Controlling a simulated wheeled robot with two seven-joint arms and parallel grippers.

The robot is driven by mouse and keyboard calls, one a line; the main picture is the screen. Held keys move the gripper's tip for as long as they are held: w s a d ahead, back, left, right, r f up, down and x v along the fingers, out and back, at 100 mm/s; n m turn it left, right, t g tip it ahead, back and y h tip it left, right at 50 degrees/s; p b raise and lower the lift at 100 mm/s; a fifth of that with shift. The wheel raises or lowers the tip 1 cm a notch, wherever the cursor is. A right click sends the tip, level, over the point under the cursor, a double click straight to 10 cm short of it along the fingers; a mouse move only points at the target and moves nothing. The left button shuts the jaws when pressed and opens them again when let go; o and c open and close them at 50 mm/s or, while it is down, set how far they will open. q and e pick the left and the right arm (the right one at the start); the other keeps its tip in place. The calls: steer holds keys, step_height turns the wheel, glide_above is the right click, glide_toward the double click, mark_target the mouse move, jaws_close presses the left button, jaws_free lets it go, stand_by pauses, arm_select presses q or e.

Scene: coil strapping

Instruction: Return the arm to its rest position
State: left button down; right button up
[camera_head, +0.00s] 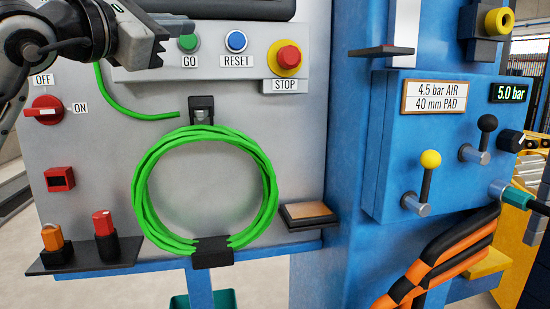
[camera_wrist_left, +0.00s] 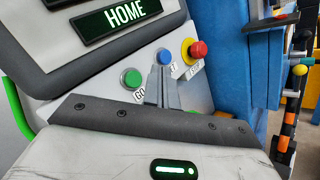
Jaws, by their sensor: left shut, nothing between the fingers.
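My left gripper (camera_head: 172,28) is at the upper left of the head view, in front of the grey control panel (camera_head: 100,150), near the green GO button (camera_head: 188,42). In the left wrist view its fingers (camera_wrist_left: 163,78) are together and empty. They overlap the panel between the GO button (camera_wrist_left: 131,78) and the blue RESET button (camera_wrist_left: 164,56); I cannot tell how far off the panel they are. A display (camera_wrist_left: 118,18) above the buttons reads HOME. My right gripper is not in view.
A green hose coil (camera_head: 148,200) hangs on the panel below. The red STOP button (camera_head: 287,57) is right of RESET. A red OFF/ON switch (camera_head: 44,110) is at left. A blue valve box (camera_head: 440,130) with levers juts out at right.

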arm_select(q)
step_height(320, 180, up, 4)
steer(key=r+p, duration=0.1)
steer(key=p, duration=0.3)
steer(key=s+d+f+n+g+h, duration=0.1)
steer(key=d+f+n+h, duration=0.3)
steer(key=f, duration=0.5)
steer(key=d+f+n+g+h+b, duration=0.1)
steer(key=d+f+n+h, duration=0.1)
steer(key=f+n, duration=0.6)
steer(key=s+d+f+n+g+h, duration=0.1)
steer(key=d+f+n+h, duration=0.2)
steer(key=f, duration=0.8)
steer(key=s+a+f+n+t+y, duration=0.25)
steer(key=f+n+y, duration=0.45)
steer(key=f+n, duration=0.4)
steer(key=s+a+f+n+t+y, duration=0.1)
steer(key=a+f+n+y, duration=0.4)
steer(key=f+n, duration=0.65)
steer(key=s+f+n+g+y, duration=0.3)
steer(key=s+f+n+g, duration=0.4)
steer(key=s+f, duration=1)
step_height(320, 180, down, 3)
steer(key=shift+s+a+r+n+y, duration=0.15)
steer(key=shift+n+y, duration=0.25)
steer(key=shift+n, duration=0.65)
